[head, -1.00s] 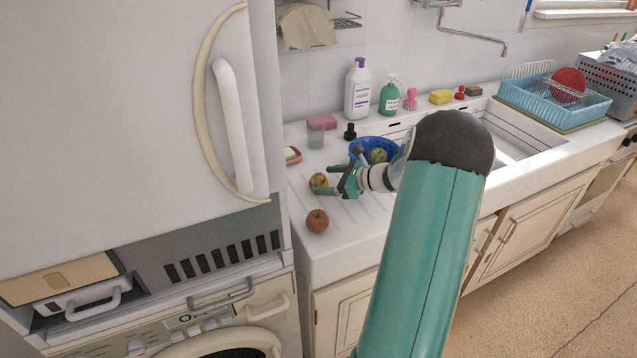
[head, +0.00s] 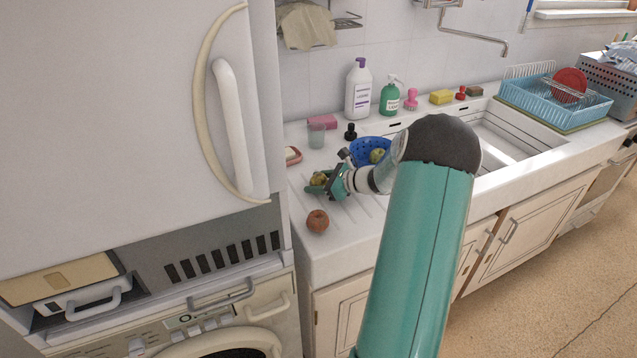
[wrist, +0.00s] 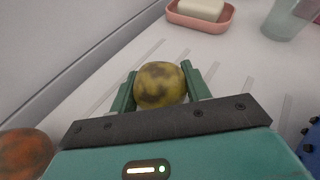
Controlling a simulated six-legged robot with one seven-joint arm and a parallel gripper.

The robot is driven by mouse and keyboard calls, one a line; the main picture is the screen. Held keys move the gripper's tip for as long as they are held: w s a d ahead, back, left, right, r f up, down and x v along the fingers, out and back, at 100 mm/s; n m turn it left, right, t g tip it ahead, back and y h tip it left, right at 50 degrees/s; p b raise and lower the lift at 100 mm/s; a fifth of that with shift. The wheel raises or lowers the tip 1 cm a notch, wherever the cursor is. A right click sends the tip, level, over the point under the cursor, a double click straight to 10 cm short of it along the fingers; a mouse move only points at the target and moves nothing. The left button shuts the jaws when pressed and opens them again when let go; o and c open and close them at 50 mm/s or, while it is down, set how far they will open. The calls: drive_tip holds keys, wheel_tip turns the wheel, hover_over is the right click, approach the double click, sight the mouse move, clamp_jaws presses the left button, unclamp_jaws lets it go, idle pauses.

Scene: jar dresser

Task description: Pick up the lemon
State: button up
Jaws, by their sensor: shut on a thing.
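The lemon is a round yellow fruit with brown patches (wrist: 160,85), between the two green fingers of my gripper (wrist: 162,90) in the wrist view. Both fingers touch its sides. In the head view the fruit (head: 319,178) sits at the left part of the white counter, partly hidden by my gripper (head: 318,184). I cannot tell whether it is clear of the counter.
A reddish-brown fruit (head: 318,221) lies near the counter's front. A blue colander (head: 368,148) with a yellowish fruit (head: 377,156) stands behind my wrist. A cup (head: 316,136), a pink soap dish (wrist: 205,22) and bottles stand behind. The refrigerator (head: 130,110) bounds the left.

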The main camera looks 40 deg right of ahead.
drive_tip(key=shift+r, duration=0.1)
drive_tip(key=shift+r, duration=0.6)
drive_tip(key=s+r, duration=1.1)
drive_tip(key=s, duration=0.3)
drive_tip(key=shift+d+r, duration=0.3)
drive_tip(key=shift+d, duration=0.1)
drive_tip(key=shift+w, duration=0.1)
